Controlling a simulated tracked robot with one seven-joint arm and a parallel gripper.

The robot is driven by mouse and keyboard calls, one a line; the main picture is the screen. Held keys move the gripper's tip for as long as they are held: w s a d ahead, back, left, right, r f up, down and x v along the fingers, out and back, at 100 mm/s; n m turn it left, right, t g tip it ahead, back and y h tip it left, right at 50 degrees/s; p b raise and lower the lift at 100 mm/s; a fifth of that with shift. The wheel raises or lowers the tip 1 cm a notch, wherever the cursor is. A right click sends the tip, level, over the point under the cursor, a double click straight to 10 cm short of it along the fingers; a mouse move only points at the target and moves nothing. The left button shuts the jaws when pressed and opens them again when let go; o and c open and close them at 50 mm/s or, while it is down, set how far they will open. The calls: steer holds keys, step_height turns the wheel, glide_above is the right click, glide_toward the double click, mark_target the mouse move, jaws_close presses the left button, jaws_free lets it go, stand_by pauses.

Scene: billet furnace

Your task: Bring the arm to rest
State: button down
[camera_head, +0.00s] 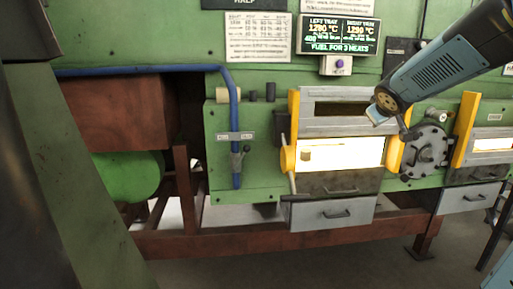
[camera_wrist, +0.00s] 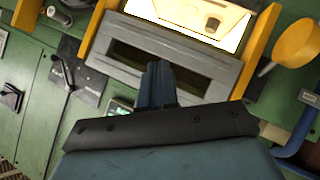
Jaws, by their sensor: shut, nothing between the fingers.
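My gripper (camera_head: 376,114) hangs at the end of my blue-grey arm, which reaches in from the upper right in the head view. It is in front of the upper right part of the left furnace opening's frame. In the wrist view my gripper (camera_wrist: 157,82) shows its two fingers closed together with nothing between them. Behind it lie the grey door panel (camera_wrist: 160,58) and the glowing opening (camera_wrist: 180,12). Whether the fingers touch the frame I cannot tell.
The left glowing opening (camera_head: 345,152) holds a small brown block (camera_head: 306,155). A grey drawer (camera_head: 333,214) sits below it. A round dark bolted plate (camera_head: 427,150) and a second glowing opening (camera_head: 492,144) stand to the right. A lit display (camera_head: 338,36) hangs above. The floor in front looks clear.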

steer(key=s+a+f+m+g+y, duration=0.1)
steer(key=s+a, duration=0.3)
steer(key=s, duration=0.5)
steer(key=s+a+f+m+g+y, duration=0.1)
steer(key=s+a+f, duration=0.3)
steer(key=s, duration=0.6)
steer(key=s+a+f+m+g+y, duration=0.1)
steer(key=s+a+f+m+g, duration=0.1)
steer(key=s, duration=0.8)
steer(key=shift+a+f+g, duration=0.55)
steer(key=shift+a+g, duration=0.25)
steer(key=shift+a, duration=0.25)
steer(key=c, duration=1.8)
jaws_free()
steer(key=shift+c, duration=0.2)
